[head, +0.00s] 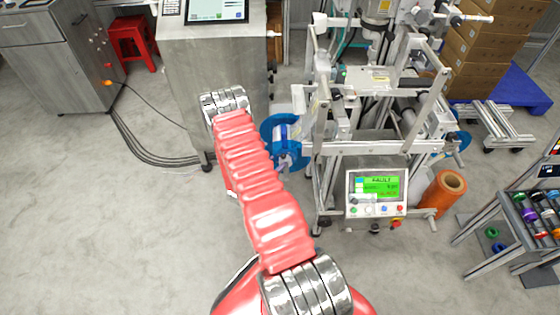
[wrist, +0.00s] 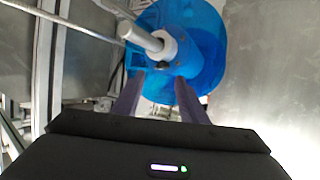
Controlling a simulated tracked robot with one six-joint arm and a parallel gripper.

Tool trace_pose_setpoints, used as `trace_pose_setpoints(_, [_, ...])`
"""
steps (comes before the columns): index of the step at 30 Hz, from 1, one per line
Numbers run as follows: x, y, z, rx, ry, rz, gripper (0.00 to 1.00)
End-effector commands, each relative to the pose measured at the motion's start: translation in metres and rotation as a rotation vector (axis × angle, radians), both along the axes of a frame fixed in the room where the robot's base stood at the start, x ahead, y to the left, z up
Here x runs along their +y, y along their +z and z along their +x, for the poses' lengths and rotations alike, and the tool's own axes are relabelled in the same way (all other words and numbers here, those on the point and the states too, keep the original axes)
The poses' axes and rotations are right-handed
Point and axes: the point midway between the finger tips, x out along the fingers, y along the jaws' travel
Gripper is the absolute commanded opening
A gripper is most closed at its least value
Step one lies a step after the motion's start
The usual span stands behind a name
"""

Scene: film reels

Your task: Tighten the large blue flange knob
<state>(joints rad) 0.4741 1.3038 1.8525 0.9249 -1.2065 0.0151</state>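The large blue flange (wrist: 208,40) fills the upper middle of the wrist view, with a grey shaft (wrist: 143,38) sticking out of its hub toward the camera. A small dark knob or screw shows on the blue hub (wrist: 178,65), but I cannot make out its shape well. My gripper (wrist: 160,85) is open, its two purple-grey fingers apart just below the hub. Nothing shows held between them. In the head view the blue flange (head: 270,128) is on the left side of the machine, partly hidden by my red arm and the machine frame.
The metal machine frame (head: 310,95) stands right beside the flange. A control panel reading FAULT (head: 377,190) is at its front. A steel cabinet (head: 205,75) stands to the left. An orange roll (head: 443,192) and a rack of rolls (head: 535,215) are to the right. Open floor lies at left.

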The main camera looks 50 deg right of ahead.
Motion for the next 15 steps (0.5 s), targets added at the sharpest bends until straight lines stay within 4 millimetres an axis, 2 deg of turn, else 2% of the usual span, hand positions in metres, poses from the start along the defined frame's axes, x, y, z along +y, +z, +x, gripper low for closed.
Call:
trace_pose_setpoints(6, [0.018, 0.007, -0.004, 0.001, -0.005, 0.002, 0.39])
trace_pose_setpoints(15, [0.021, 0.008, -0.006, 0.002, -0.010, 0.002, 0.39])
